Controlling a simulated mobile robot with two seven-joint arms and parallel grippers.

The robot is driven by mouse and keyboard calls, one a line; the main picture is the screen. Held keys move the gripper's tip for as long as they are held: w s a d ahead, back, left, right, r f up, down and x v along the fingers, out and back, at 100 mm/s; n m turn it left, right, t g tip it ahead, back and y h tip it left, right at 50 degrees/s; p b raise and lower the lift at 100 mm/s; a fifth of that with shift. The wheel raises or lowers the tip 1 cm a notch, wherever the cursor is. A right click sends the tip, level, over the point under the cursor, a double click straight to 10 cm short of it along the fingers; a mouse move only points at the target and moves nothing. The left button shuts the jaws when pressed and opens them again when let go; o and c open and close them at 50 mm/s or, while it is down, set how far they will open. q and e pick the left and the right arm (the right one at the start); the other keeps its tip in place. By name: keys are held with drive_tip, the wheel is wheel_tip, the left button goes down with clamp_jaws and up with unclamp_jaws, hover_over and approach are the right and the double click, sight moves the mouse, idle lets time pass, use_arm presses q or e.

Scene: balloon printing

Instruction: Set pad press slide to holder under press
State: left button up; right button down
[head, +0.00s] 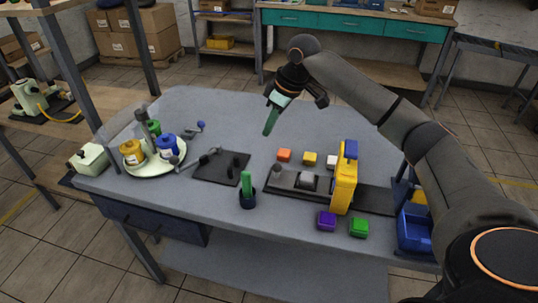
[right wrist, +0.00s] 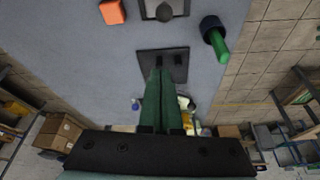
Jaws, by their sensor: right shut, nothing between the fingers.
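The pad press stands at the right of the table, with a yellow upright frame (head: 345,180) over a long dark base (head: 375,198). A pale block-like slide or holder (head: 308,181) sits on the base, left of the yellow frame. A round grey knob (head: 277,170) is at the base's left end. The holder also shows at the top edge of the right wrist view (right wrist: 172,8). My right gripper (head: 267,132) has green fingers and is shut and empty, raised above the table behind and left of the press. Its fingers (right wrist: 160,72) lie together. My left gripper is not in view.
A dark plate with small black posts (head: 207,168) lies left of the press. A black cup (head: 247,201) holds a green stick. Orange (head: 284,155), purple (head: 326,221) and green (head: 359,227) blocks surround the press. A tray (head: 135,171) holds bottles. A blue bin (head: 413,230) is right.

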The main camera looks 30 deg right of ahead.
sight(282, 176)
drive_tip(key=x, duration=1)
drive_tip(key=shift+w+f, duration=0.1)
drive_tip(key=shift+f, duration=0.1)
drive_tip(key=s+d, duration=0.1)
drive_tip(key=s, duration=0.1)
drive_tip(key=shift+s+d+f, duration=0.15)
drive_tip(key=shift+s+d, duration=0.2)
drive_tip(key=shift+s+d+f, duration=0.1)
drive_tip(key=shift+s, duration=0.25)
drive_tip(key=shift+s+d+p, duration=0.8)
drive_tip(key=shift+s+p, duration=0.1)
drive_tip(key=shift+p, duration=0.25)
drive_tip(key=shift+s+d, duration=0.3)
drive_tip(key=shift+s, duration=0.1)
